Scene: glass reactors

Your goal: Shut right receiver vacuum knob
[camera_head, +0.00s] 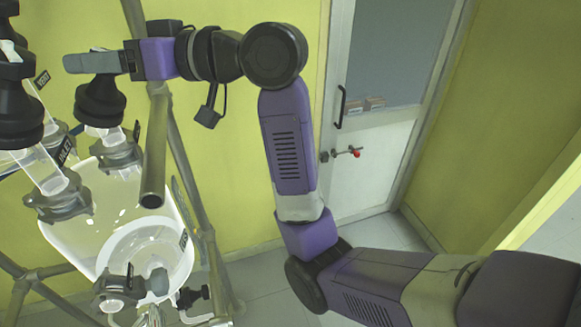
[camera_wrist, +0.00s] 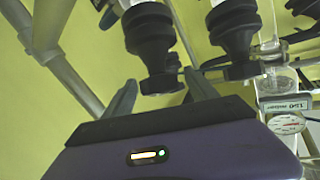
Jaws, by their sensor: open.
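A black knob (camera_head: 100,103) stands on a glass neck of the vessel at the left in the head view. It may be the right receiver vacuum knob, but the label beside it is too small to read. My gripper (camera_head: 92,62) is level over the top of this knob. In the wrist view my gripper (camera_wrist: 160,80) is open, with one finger on each side of a black knob (camera_wrist: 150,45). I cannot tell whether the fingers touch it. The fingers hide part of the knob's top in the head view.
A second black knob (camera_wrist: 235,45) is right of my fingers in the wrist view. A metal frame post (camera_head: 155,150) stands close right of the glass vessel (camera_head: 150,232).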

